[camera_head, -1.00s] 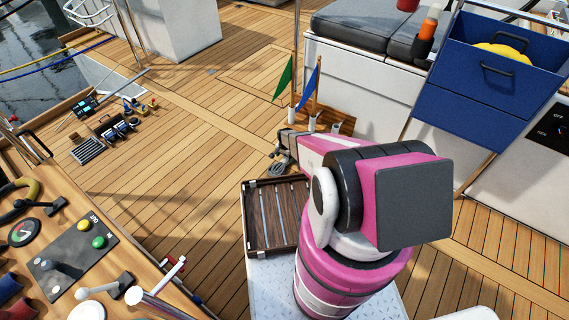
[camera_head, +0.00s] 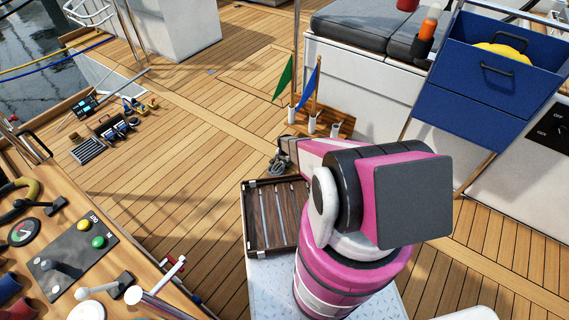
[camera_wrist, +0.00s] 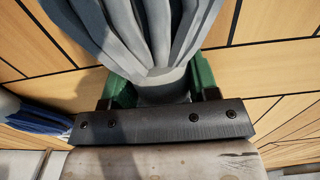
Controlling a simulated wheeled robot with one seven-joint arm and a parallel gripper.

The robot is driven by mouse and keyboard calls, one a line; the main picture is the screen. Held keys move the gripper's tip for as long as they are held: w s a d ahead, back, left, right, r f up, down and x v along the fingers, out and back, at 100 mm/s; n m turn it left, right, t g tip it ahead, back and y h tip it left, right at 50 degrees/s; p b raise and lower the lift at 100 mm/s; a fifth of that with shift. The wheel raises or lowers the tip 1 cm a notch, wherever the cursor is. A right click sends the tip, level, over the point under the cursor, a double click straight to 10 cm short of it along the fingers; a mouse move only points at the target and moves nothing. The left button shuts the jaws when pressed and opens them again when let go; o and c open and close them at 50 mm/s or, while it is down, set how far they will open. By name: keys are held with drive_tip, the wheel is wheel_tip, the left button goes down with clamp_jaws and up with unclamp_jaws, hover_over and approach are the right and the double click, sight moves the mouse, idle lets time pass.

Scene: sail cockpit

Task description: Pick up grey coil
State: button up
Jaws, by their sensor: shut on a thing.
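The grey coil (camera_wrist: 160,50) fills the upper middle of the wrist view, a bundle of pale grey strands pinched narrow between the green fingers. My gripper (camera_wrist: 160,88) is shut on this narrow part, one finger on each side. In the head view the coil (camera_head: 282,163) shows small and dark grey at the end of my pink arm, over the deck near the tray. My gripper is mostly hidden there by the arm and coil. The wrist view shows wooden deck behind the coil; I cannot tell the exact height.
A dark wooden slatted tray (camera_head: 246,215) is just below the coil in the head view. A rack with a green flag (camera_head: 284,80) and a blue flag (camera_head: 309,91) stands behind. The blue drawer unit (camera_head: 470,120) is at right. Open deck (camera_head: 180,150) lies left.

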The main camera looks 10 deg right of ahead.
drive_tip(key=shift+r, duration=0.1)
drive_tip(key=r, duration=0.3)
drive_tip(key=s+r, duration=0.1)
drive_tip(key=shift+a+r, duration=0.3)
drive_tip(key=shift+r, duration=0.1)
drive_tip(key=s+a+r, duration=0.4)
drive_tip(key=s+a, duration=0.1)
drive_tip(key=s+a+r, duration=0.2)
drive_tip(key=shift+s+a, duration=0.15)
drive_tip(key=shift+s, duration=0.15)
idle(0.4)
